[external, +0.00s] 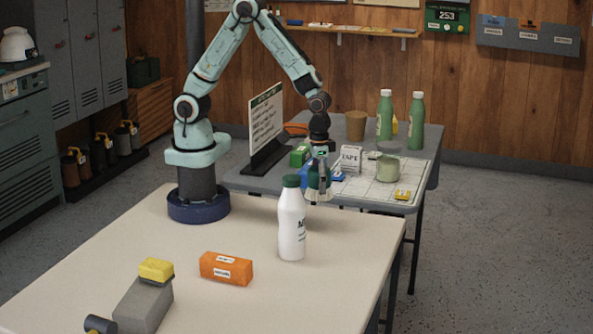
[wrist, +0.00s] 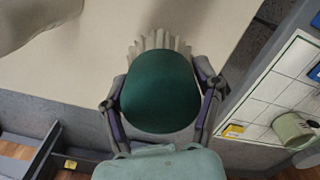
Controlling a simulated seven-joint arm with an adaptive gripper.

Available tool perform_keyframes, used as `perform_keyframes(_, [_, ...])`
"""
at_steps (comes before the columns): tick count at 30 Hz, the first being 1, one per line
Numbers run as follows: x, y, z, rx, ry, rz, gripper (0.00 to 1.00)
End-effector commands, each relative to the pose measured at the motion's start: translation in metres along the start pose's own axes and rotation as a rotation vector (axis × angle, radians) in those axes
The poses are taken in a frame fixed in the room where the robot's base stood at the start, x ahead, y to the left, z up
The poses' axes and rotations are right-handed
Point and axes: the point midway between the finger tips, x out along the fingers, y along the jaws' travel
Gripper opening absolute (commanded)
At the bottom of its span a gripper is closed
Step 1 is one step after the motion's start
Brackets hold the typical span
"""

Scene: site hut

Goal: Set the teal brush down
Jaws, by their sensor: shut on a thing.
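The teal brush (wrist: 160,90) is between the two fingers of my gripper (wrist: 160,105) in the wrist view. Its dark green rounded body faces the camera, and its pale bristles fan out at the far end. In the external view my gripper (external: 320,182) holds the brush (external: 312,176) upright with the bristles (external: 318,197) downward. It is in the air near the far edge of the cream table (external: 230,240), behind and right of the white bottle (external: 292,228). The bottle partly overlaps this area, and the exact height of the brush is hard to tell.
A grey table behind holds a gridded mat (external: 413,172), a pale green mug (external: 388,168), a tape box (external: 350,158), a sign (external: 266,122) and green bottles (external: 385,115). On the cream table are an orange block (external: 226,268) and a grey block (external: 145,305) with a yellow sponge (external: 156,269).

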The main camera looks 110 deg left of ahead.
Motion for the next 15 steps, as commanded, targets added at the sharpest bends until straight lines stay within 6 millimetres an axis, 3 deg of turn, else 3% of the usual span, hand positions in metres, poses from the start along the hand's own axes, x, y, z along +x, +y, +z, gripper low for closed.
perform_keyframes(3, [0.001, -0.033, 0.007, -0.018, -0.001, 0.001, 0.27])
perform_keyframes(6, [0.008, -0.046, 0.011, -0.021, -0.003, 0.0, 0.27])
perform_keyframes(15, [0.052, -0.05, 0.013, -0.021, -0.004, -0.001, 0.27])
